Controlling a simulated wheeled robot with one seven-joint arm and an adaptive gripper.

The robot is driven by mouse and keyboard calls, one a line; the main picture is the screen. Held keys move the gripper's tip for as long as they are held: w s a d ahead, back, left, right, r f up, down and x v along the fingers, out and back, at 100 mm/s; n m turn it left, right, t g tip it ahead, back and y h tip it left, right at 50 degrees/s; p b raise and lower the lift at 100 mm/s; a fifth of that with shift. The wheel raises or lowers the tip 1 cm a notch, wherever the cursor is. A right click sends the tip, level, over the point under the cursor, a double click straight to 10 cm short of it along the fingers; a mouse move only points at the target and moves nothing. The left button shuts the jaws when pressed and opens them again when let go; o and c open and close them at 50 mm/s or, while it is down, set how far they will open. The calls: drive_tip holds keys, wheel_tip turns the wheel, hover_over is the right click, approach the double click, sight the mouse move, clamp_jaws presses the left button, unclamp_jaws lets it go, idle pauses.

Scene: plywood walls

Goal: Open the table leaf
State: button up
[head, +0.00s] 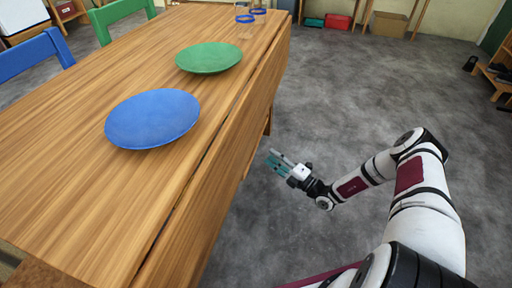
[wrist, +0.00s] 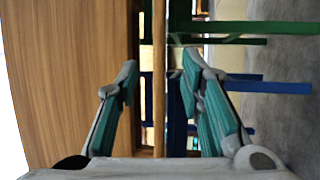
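The wooden table (head: 75,125) fills the left of the head view. Its leaf (head: 226,150) hangs down along the right side, below a dark seam in the top. In the wrist view the leaf (wrist: 70,65) is a broad wood panel at the left, with its edge running up and down the picture. My gripper (head: 274,159) is beside the leaf, over the floor to its right. In the wrist view my gripper (wrist: 159,70) is open with nothing held. One finger overlaps the leaf's edge in the picture; I cannot tell whether it touches.
A blue plate (head: 152,119), a green plate (head: 209,57) and glasses (head: 245,22) stand on the tabletop. Blue (head: 28,58) and green (head: 122,12) chairs stand at the table's far side. The grey floor (head: 345,95) right of the table is mostly clear.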

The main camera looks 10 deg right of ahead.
drive_tip(key=b+x, duration=0.2)
drive_tip(key=x, duration=0.6)
drive_tip(key=shift+w+a+r, duration=0.1)
drive_tip(key=shift+w+a, duration=0.2)
drive_tip(key=shift+c, duration=0.4)
clamp_jaws()
